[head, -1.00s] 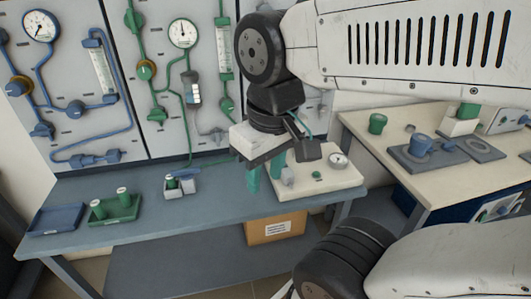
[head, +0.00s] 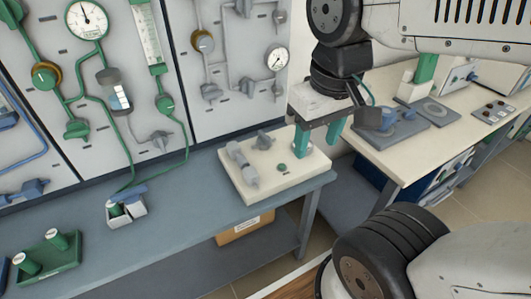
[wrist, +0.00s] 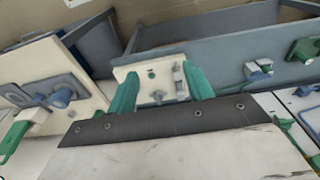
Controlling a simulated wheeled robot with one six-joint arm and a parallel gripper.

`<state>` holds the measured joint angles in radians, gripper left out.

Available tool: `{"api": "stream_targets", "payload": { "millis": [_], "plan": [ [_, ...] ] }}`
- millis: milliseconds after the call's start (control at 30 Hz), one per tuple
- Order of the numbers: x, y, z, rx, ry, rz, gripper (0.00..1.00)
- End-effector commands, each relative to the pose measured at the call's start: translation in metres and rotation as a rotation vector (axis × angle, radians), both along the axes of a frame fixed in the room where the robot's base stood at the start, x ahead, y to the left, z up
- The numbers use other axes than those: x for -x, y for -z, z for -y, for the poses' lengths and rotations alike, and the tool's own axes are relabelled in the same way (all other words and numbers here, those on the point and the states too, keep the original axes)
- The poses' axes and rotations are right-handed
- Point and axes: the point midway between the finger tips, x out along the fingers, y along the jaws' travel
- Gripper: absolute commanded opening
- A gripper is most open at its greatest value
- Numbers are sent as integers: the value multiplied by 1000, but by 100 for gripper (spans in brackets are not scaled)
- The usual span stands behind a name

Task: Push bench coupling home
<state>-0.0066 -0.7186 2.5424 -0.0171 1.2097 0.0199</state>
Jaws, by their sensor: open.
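A cream block (head: 258,187) sits on the blue-grey bench near its right end. Grey coupling parts (head: 242,164) lie in a row along its left side, with a grey knob (head: 263,139) behind and a green button (head: 281,167). I cannot tell whether the coupling parts are fully joined. My gripper (head: 319,138) hangs over the block's right edge, its green fingers apart and empty. One finger hides part of the block. In the wrist view, the block (wrist: 136,72) shows between the green fingers (wrist: 162,88), with the grey parts (wrist: 178,80) near the right finger.
A panel with gauges (head: 87,19), tubes and valves stands behind the bench (head: 180,220). A small grey holder (head: 126,210) and a green tray (head: 48,262) are at left. A cream table (head: 385,165) stands at right. The bench between holder and block is clear.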

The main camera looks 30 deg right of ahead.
Motion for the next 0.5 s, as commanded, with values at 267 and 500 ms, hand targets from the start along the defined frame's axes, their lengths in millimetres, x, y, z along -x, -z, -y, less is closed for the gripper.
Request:
{"api": "stream_targets", "payload": {
  "millis": [267, 500],
  "plan": [
    [-91, 21, -1, 84, 28, -57, 52],
    [-182, 75, -14, 164, 36, -87, 52]
  ]
}}
